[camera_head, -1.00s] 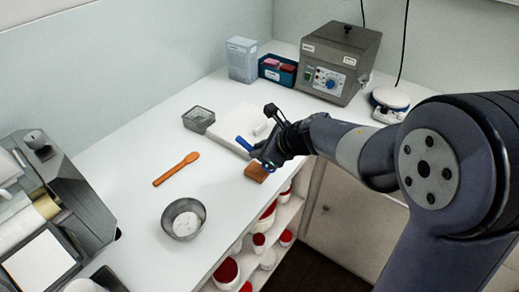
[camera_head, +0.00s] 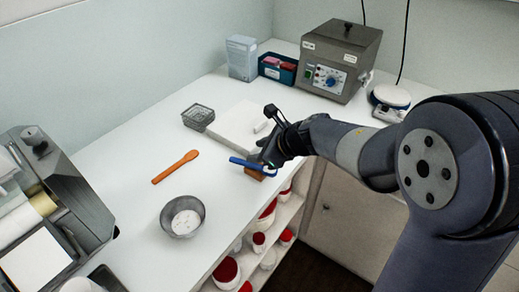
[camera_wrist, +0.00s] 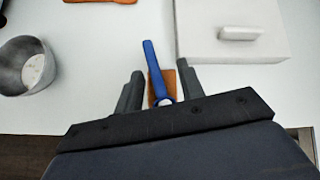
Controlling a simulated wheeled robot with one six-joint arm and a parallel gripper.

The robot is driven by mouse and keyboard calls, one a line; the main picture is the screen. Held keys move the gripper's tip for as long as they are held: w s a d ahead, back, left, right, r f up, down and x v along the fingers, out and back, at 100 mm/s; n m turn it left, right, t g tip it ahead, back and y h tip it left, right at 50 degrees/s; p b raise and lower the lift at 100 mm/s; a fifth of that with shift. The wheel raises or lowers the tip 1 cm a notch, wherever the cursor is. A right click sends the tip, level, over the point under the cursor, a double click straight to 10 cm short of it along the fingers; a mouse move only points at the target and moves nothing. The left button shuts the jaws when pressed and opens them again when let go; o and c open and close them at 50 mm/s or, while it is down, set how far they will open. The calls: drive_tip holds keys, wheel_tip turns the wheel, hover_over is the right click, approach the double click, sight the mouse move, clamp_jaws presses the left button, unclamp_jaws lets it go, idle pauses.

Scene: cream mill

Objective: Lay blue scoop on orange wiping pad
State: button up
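The blue scoop (camera_head: 243,162) lies across the orange wiping pad (camera_head: 256,176) near the front edge of the counter. In the wrist view, the scoop (camera_wrist: 154,66) has its bowl end over the pad (camera_wrist: 181,92) and its handle reaching past the pad's far edge. It seems to rest on the pad, though the contact is partly hidden. My gripper (camera_wrist: 158,88) is open around the scoop, with a gap on each side. In the head view, my gripper (camera_head: 265,152) hides part of the scoop and pad.
A white board with a raised handle (camera_head: 237,127) lies just behind the pad. A shelf with red-lidded jars (camera_head: 259,241) is below the counter edge.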

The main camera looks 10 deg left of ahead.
drive_tip(key=shift+r, duration=0.3)
drive_tip(key=p+v, duration=0.1)
drive_tip(key=v, duration=1.1)
drive_tip(key=shift+r, duration=0.3)
